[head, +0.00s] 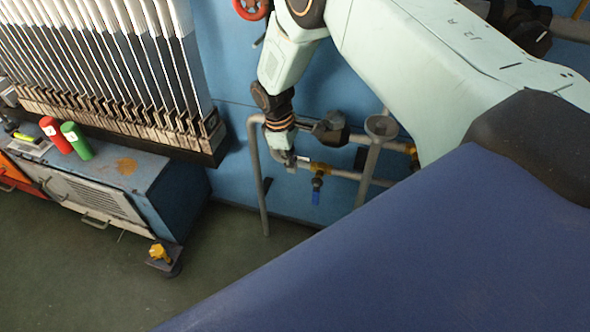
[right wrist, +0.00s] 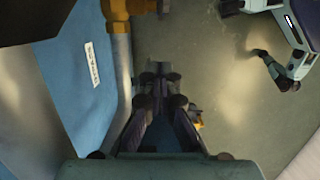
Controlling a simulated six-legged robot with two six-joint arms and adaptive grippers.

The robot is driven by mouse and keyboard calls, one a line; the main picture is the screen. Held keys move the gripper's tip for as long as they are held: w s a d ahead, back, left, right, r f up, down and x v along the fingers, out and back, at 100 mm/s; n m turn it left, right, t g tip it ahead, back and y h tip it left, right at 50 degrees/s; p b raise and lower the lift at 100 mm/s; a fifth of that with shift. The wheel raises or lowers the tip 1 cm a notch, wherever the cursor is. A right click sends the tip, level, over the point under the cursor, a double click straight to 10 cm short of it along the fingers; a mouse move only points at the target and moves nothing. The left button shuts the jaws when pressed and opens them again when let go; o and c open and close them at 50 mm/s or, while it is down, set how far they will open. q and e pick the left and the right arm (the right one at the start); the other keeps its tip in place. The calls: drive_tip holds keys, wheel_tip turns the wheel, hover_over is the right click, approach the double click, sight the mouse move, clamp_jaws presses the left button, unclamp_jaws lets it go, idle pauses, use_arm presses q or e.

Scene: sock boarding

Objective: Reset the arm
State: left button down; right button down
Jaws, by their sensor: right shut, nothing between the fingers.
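My right arm reaches down from the top of the head view, in front of a blue wall. My right gripper (head: 287,158) is at its lower end, close to the grey pipes, and looks small and partly dark there. In the right wrist view, the right gripper (right wrist: 158,85) has its dark fingers together with nothing between them. I cannot tell whether the gripper touches a pipe. My left gripper is in neither view.
Pipework (head: 345,173) with a blue-handled valve (head: 316,190) runs along the wall beside the gripper. A rack of tall white boards (head: 130,70) stands left. Green floor (head: 60,265) is open below.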

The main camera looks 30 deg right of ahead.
drive_tip(key=s+a+f+m+y+p, duration=0.1)
drive_tip(key=s+a+f+m, duration=0.15)
drive_tip(key=s, duration=0.65)
drive_tip(key=s+a+f+m+y+p, duration=0.1)
drive_tip(key=s+a+f+m, duration=0.2)
drive_tip(key=s, duration=0.6)
drive_tip(key=s+a+r+m, duration=0.1)
drive_tip(key=s+r, duration=0.1)
drive_tip(key=s, duration=0.5)
drive_tip(key=s+a+r+m+t, duration=0.1)
drive_tip(key=s+r+m, duration=0.1)
drive_tip(key=s, duration=0.6)
drive_tip(key=shift+r+t+h+p, duration=0.3)
drive_tip(key=shift+r+p, duration=0.1)
drive_tip(key=shift+r, duration=0.1)
drive_tip(key=shift+s, duration=0.1)
